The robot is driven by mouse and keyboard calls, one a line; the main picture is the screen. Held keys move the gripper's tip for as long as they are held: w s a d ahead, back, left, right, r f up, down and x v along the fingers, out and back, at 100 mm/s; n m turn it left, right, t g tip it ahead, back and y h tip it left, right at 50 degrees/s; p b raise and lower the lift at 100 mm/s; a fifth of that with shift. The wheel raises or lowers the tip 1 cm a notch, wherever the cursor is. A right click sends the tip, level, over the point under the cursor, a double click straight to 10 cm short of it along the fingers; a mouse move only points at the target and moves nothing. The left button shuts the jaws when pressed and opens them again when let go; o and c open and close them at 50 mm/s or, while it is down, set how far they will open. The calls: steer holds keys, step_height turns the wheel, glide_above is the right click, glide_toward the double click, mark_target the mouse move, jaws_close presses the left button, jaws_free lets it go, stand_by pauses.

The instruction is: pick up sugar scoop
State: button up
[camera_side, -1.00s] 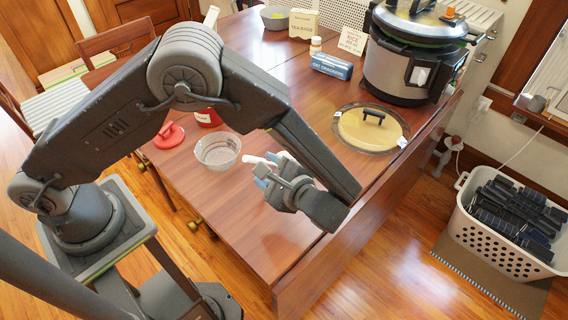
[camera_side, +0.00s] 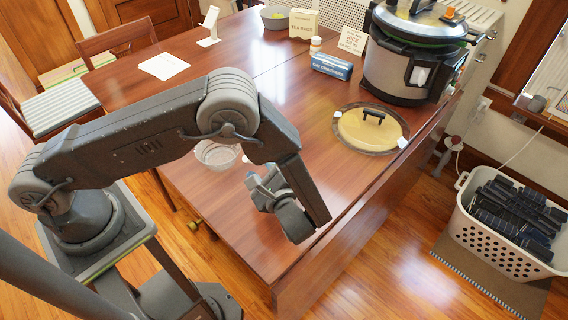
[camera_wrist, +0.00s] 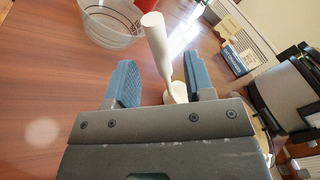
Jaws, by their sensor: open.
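The white sugar scoop (camera_wrist: 160,52) shows between the two blue fingers of my gripper (camera_wrist: 158,60) in the wrist view. Its thick handle end points up and slightly left in that picture, and its cupped end (camera_wrist: 177,93) is low, near the right finger. A gap shows between the left finger and the scoop; I cannot tell whether the right finger touches it. In the side view my gripper (camera_side: 257,180) is low over the table's near part, right of the glass bowl (camera_side: 212,155). The scoop is mostly hidden there behind my gripper.
The lidded yellow dish (camera_side: 370,130) and the large cooker (camera_side: 411,70) stand on the table (camera_side: 225,215) to the right. The cracker box (camera_side: 332,66) and the tea box (camera_side: 303,24) are farther back. Bare wood lies between my gripper and the dish.

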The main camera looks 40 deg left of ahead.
steer(key=x, duration=0.5)
steer(key=shift+a+r, duration=0.1)
steer(key=shift+r, duration=0.05)
jaws_close()
